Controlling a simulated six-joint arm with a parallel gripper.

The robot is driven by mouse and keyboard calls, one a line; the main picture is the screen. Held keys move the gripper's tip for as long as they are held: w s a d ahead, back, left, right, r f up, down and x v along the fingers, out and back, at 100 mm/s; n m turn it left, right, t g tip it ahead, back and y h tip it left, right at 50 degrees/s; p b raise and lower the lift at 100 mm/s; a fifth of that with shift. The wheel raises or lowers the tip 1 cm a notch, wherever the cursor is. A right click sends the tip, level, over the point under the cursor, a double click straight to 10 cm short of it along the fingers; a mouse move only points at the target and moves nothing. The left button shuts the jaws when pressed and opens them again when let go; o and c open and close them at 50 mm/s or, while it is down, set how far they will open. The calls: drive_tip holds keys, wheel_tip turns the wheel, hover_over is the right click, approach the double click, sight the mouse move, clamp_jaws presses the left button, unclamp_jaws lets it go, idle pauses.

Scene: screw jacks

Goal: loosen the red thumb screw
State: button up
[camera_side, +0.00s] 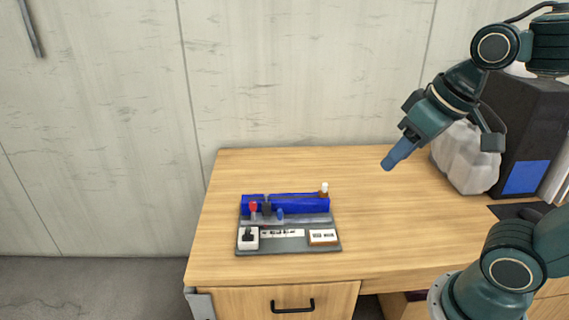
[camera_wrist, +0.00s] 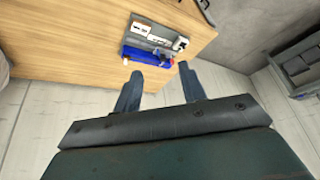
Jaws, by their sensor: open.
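The red thumb screw (camera_side: 253,207) stands upright at the left front of a blue block (camera_side: 300,204) on a grey base plate (camera_side: 290,245). A dark screw (camera_side: 266,208) and a small blue screw (camera_side: 280,214) stand to its right. My gripper (camera_side: 388,165) is raised well above the table, to the right of the plate and apart from it. In the wrist view the two blue fingers (camera_wrist: 158,72) are spread with nothing between them.
A white-topped post (camera_side: 324,188) rises at the block's right end. A pale, lumpy container (camera_side: 464,158) and a black box (camera_side: 520,125) stand at the table's right. The table between is clear.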

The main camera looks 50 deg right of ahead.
drive_tip(key=w+r+m+g, duration=0.1)
drive_tip(key=w+r+m, duration=0.15)
drive_tip(key=w, duration=0.85)
drive_tip(key=m+g, duration=0.4)
drive_tip(key=m, duration=0.5)
hover_over(253, 203)
wheel_tip(253, 203, down, 19)
drive_tip(key=shift+w+f+n, duration=0.1)
drive_tip(key=shift+f+n, duration=0.05)
drive_tip(key=shift+n, duration=0.1)
wheel_tip(253, 203, down, 13)
drive_tip(key=shift+f, duration=0.2)
clamp_jaws()
